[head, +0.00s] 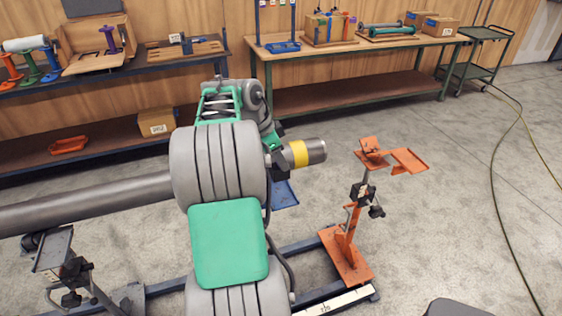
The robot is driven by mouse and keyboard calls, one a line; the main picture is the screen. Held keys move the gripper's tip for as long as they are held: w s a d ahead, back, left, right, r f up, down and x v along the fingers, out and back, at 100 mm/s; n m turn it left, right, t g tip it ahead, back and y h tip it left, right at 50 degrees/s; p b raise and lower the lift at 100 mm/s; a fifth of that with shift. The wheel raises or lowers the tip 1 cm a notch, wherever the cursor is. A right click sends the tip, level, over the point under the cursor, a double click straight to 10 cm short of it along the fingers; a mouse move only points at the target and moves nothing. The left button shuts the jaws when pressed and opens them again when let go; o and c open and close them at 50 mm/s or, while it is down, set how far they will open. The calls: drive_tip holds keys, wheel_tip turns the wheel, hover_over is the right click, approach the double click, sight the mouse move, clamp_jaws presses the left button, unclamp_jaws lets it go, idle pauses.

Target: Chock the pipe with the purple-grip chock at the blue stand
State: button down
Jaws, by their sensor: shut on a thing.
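The grey pipe (90,203) runs in from the left edge and passes behind my arm. Its end, with a yellow band (298,153), shows just right of my arm. A blue plate (285,194) shows low behind my arm, below the pipe end; it may be part of the blue stand, but most of it is hidden. My arm, with grey rings and a green pad, fills the middle of the view. My gripper is hidden behind it. I cannot make out the purple-grip chock.
An orange stand (345,257) stands right of the pipe end, apart from it. A grey stand (53,250) is under the pipe at left. A dark blue floor frame (160,289) runs along the bottom. Benches (342,46) line the back wall. A hose crosses open floor at right.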

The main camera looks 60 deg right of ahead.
sight(280, 177)
drive_tip(key=shift+f+b, duration=2.8)
drive_tip(key=shift+f, duration=1.1)
drive_tip(key=shift+w+d+p, duration=0.8)
drive_tip(key=shift+w+d, duration=0.2)
drive_tip(key=c, duration=0.9)
unclamp_jaws()
drive_tip(key=shift+f, duration=0.1)
drive_tip(key=shift+s+a+r+p, duration=0.15)
drive_tip(key=shift+r+p, duration=0.65)
drive_tip(key=shift+r, duration=0.4)
drive_tip(key=shift+s+a+r+p, duration=0.1)
drive_tip(key=shift+r+p, duration=0.65)
drive_tip(key=shift+r, duration=0.45)
drive_tip(key=shift+s+a+r+p, duration=0.15)
drive_tip(key=shift+r+p, duration=0.65)
drive_tip(key=shift+r, duration=0.4)
